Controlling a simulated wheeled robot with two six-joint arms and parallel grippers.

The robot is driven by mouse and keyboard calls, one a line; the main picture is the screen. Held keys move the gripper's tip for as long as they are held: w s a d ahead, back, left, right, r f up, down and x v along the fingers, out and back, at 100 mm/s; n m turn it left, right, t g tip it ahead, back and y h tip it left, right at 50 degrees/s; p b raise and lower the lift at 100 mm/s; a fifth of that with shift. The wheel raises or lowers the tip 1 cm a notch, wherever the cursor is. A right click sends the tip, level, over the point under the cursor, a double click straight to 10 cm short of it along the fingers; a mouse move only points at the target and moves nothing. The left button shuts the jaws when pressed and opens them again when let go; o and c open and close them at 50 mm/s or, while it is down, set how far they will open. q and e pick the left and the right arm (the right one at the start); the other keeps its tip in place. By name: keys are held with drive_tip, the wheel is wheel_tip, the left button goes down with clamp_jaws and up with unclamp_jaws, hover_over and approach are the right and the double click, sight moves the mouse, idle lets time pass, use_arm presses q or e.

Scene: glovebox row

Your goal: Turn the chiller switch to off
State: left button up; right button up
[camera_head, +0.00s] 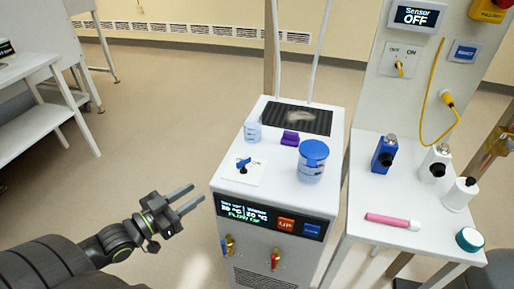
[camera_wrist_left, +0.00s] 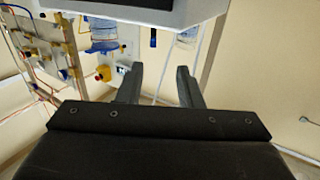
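The chiller (camera_head: 228,185) is a white box in the middle of the head view, with a display (camera_head: 243,211) on its front that shows temperatures. Its switch, a blue knob (camera_head: 243,164) on a white plate marked ON at the right, sits on the front left of the top. The knob partly covers the other label, and I cannot tell its exact setting. My left gripper (camera_head: 197,193) is open and empty, left of the chiller and apart from the knob. Its two fingers also show apart in the left wrist view (camera_wrist_left: 157,78). My right gripper is not in view.
On the chiller stand a blue-lidded jar (camera_head: 312,165), a purple block (camera_head: 290,138) and a clear container (camera_head: 253,130). A white table (camera_head: 385,190) with bottles and a pink tube (camera_head: 392,221) stands at right. A yellow switch (camera_head: 399,67) is on the panel. Floor left of the chiller is clear.

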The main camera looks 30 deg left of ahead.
use_arm(q)
drive_tip(key=b, duration=0.4)
approach(237, 166)
drive_tip(key=shift+h, duration=0.3)
drive_tip(key=x, duration=0.5)
drive_tip(key=shift+w+a+f, duration=0.1)
drive_tip(key=shift+w+f, duration=0.05)
drive_tip(key=shift+w, duration=0.25)
drive_tip(key=b+x, duration=0.1)
drive_tip(key=x, duration=0.5)
drive_tip(key=shift+w, duration=0.5)
drive_tip(key=shift+c, duration=0.2)
